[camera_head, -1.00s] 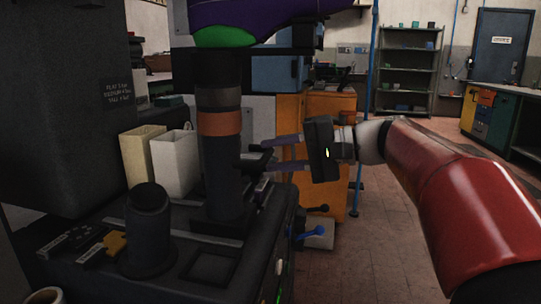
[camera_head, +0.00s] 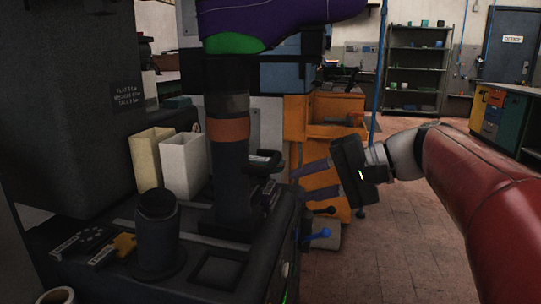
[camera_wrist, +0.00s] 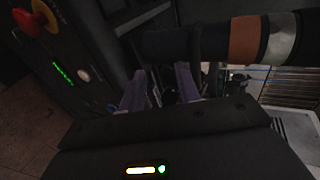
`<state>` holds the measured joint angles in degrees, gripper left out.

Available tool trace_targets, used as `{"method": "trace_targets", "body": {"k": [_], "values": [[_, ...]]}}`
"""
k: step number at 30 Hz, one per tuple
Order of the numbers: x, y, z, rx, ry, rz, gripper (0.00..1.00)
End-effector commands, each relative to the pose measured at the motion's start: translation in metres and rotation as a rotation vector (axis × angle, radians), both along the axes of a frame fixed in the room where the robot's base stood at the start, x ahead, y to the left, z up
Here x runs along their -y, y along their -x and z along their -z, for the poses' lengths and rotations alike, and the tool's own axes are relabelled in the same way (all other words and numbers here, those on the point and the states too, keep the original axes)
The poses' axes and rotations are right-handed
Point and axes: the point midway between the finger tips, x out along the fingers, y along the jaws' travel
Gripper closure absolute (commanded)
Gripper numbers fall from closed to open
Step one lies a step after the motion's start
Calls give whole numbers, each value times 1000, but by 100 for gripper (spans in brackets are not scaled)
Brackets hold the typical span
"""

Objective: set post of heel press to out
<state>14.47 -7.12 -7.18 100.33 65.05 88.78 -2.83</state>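The heel press post (camera_head: 229,175) is a tall dark upright column with an orange band and a grey band, standing on the dark bench of the press. It also lies across the top of the wrist view (camera_wrist: 215,42). A black handle (camera_head: 263,160) with a pale label sits just right of the post. A purple shoe with a green heel (camera_head: 230,43) is above the post. My gripper (camera_head: 298,185) is to the right of the handle, its two fingers spread with nothing between them. The fingers also show apart in the wrist view (camera_wrist: 160,84).
Two pale bins (camera_head: 184,166) stand behind. Blue-ended (camera_head: 318,235) and black levers stick out at right. The wrist view shows a red-and-yellow button (camera_wrist: 36,18). Floor at right is clear.

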Motion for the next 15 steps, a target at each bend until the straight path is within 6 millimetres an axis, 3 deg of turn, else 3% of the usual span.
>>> {"method": "trace_targets", "body": {"k": [1,5,9,15], "values": [[-9,19,9,-18,83,4,67],[-14,62,56,-43,343,24,67],[-3,107,101,-10,636,21,67],[25,150,144,117,994,-14,67]]}}
